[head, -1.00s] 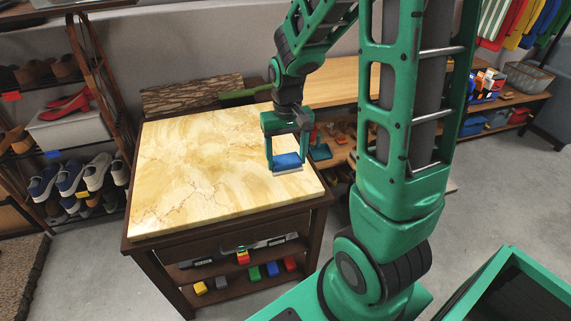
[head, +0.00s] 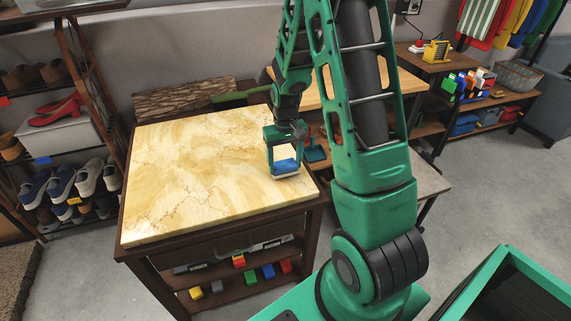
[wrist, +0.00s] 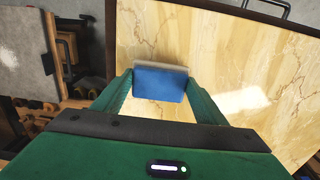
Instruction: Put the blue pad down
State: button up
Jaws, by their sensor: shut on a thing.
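The blue pad (head: 286,166), blue on top with a pale layer along one edge, is between the fingers of my gripper (head: 285,174). In the wrist view the pad (wrist: 160,84) is gripped by the two green fingers of my gripper (wrist: 157,90), one on each side. The pad is over the right part of the yellow marble tabletop (head: 190,170), near its right edge. I cannot tell whether it touches the surface.
The marble top is otherwise clear. Shelves below it (head: 240,284) hold several coloured blocks. A shoe rack (head: 75,190) stands to the left, and a wooden table (head: 310,92) is behind.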

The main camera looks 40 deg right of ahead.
aim_at(285, 166)
jog(key=shift+f, duration=0.3)
jog(key=o, duration=1.2)
jog(key=shift+f, duration=0.1)
notch_tip(285, 166, up, 12)
jog(key=s+r+m, duration=0.1)
jog(key=s+r, duration=0.2)
jog(key=s, duration=0.6)
jog(key=s+a+r+m, duration=0.1)
jog(key=s+r, duration=0.1)
jog(key=s, duration=0.7)
jog(key=s+a+r+m, duration=0.1)
jog(key=s+r, duration=0.2)
jog(key=s, duration=0.7)
jog(key=shift+r, duration=0.3)
